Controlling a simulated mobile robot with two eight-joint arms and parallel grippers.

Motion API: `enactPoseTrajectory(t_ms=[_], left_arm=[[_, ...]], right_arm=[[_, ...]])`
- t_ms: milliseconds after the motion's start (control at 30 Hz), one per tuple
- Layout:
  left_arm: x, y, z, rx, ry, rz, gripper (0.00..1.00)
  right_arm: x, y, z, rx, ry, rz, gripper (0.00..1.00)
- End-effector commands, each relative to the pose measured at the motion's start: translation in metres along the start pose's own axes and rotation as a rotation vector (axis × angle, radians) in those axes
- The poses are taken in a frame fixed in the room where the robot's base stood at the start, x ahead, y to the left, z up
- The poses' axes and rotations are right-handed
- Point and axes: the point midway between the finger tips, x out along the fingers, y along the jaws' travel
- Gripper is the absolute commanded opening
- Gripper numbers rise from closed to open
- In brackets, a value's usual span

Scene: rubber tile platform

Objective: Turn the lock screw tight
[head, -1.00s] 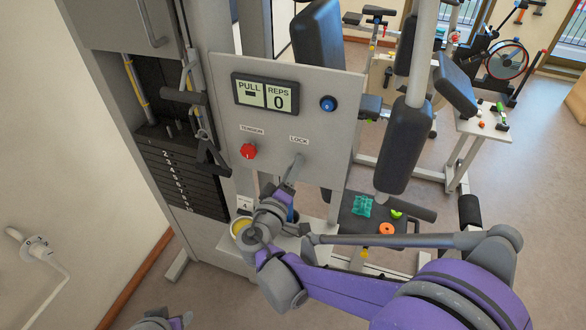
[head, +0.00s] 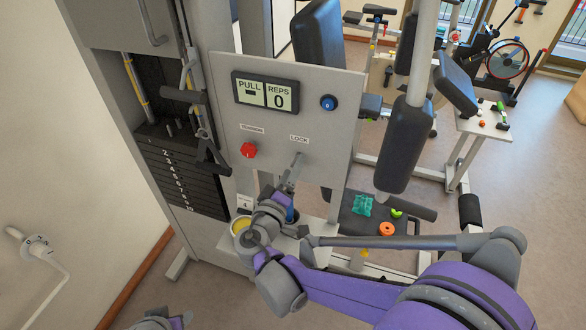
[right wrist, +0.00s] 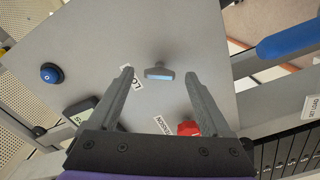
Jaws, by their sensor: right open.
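The lock screw (head: 301,157) is a small grey T-shaped handle under the LOCK label on the grey panel (head: 325,135). In the right wrist view the lock screw (right wrist: 159,72) shows its flat crossbar lying nearly level. My right gripper (head: 291,178) is in front of the panel just below the screw. In the right wrist view its two fingers (right wrist: 159,78) are spread, one on each side of the screw, with gaps between. Nothing is held. Part of my left arm's end (head: 160,320) shows at the bottom edge of the head view; its fingers cannot be made out.
A red tension knob (head: 249,150) is left of the screw, and a blue button (head: 328,102) is at upper right. A weight stack (head: 185,180) stands left.

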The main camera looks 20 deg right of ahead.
Motion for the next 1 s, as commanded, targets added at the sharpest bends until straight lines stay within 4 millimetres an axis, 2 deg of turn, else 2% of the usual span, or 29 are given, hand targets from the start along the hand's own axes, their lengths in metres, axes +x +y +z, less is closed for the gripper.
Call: enactPoseTrajectory(t_ms=[300,500,667,1000], left_arm=[[0.008,0.000,0.009,0.000,-0.008,0.000,0.50],[0.011,0.000,0.013,0.000,-0.011,0.000,0.50],[0.012,0.000,0.013,0.000,-0.011,0.000,0.50],[0.011,0.000,0.013,0.000,-0.011,0.000,0.50]], right_arm=[[-0.063,-0.002,0.000,0.000,0.004,-0.004,0.82],[-0.091,-0.002,0.000,0.000,0.002,-0.003,0.82],[-0.099,-0.001,0.001,0.000,0.000,-0.001,0.82],[-0.099,0.000,0.001,0.000,-0.001,0.000,0.82]])
